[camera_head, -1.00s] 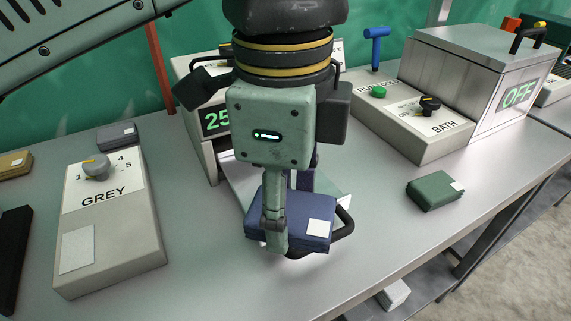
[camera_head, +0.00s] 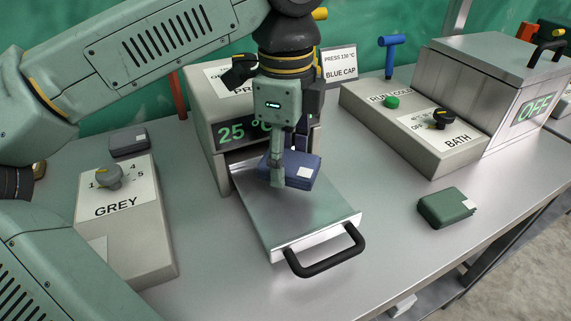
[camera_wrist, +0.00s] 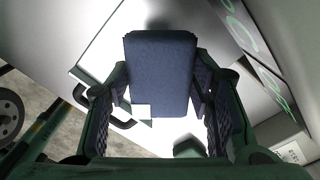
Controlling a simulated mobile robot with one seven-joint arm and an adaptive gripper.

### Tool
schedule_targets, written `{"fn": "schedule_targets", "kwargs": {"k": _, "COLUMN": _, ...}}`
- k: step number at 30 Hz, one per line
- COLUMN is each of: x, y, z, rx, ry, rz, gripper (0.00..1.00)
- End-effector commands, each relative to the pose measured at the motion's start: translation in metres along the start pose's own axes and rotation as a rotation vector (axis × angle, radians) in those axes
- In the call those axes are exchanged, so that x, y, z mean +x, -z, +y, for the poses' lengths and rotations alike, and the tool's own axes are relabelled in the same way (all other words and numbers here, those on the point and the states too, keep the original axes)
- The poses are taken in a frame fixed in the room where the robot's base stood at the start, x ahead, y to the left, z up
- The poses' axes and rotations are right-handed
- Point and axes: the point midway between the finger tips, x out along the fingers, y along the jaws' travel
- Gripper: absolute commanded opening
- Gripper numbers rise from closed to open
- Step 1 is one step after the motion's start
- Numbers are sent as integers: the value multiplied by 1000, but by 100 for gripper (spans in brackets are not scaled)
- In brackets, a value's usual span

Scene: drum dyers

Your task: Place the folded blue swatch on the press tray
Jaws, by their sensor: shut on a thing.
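The folded blue swatch (camera_head: 297,172) with a small white label is held in my gripper (camera_head: 290,172). In the wrist view the blue swatch (camera_wrist: 160,75) sits between both fingers (camera_wrist: 160,95), which are shut on its sides. In the head view it is over the back part of the press tray (camera_head: 310,215), a flat metal plate pulled out of the press (camera_head: 228,105), with a black handle at its front. Whether the swatch touches the tray or hangs just above it, I cannot tell.
A green folded swatch (camera_head: 445,207) lies right of the tray. The grey dial box (camera_head: 130,230) and a dark grey swatch (camera_head: 128,142) are at the left. The bath (camera_head: 500,95) with its control box (camera_head: 410,125) stands at the right. The front of the tray is clear.

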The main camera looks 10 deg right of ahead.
Motion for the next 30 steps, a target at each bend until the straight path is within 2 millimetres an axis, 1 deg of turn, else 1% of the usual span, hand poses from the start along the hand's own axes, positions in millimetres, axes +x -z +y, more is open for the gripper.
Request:
{"fn": "schedule_targets", "kwargs": {"k": 4, "x": 7, "y": -1, "z": -2, "rx": 1, "ry": -1, "rz": 0, "gripper": 22}}
{"fn": "schedule_targets", "kwargs": {"k": 9, "x": 29, "y": -1, "z": -2, "rx": 2, "ry": -2, "rz": 1, "gripper": 22}}
{"fn": "schedule_targets", "kwargs": {"k": 11, "x": 34, "y": -1, "z": -2, "rx": 0, "ry": -1, "rz": 1, "gripper": 22}}
{"fn": "schedule_targets", "kwargs": {"k": 17, "x": 36, "y": -1, "z": -2, "rx": -1, "ry": 0, "rz": -1, "gripper": 22}}
{"fn": "schedule_targets", "kwargs": {"k": 22, "x": 41, "y": -1, "z": -2, "rx": -1, "ry": 1, "rz": -1, "gripper": 22}}
{"fn": "schedule_targets", "kwargs": {"k": 23, "x": 40, "y": -1, "z": -2, "rx": -1, "ry": 1, "rz": -1, "gripper": 49}}
{"fn": "schedule_targets", "kwargs": {"k": 30, "x": 39, "y": -1, "z": -2, "rx": -1, "ry": 0, "rz": -1, "gripper": 65}}
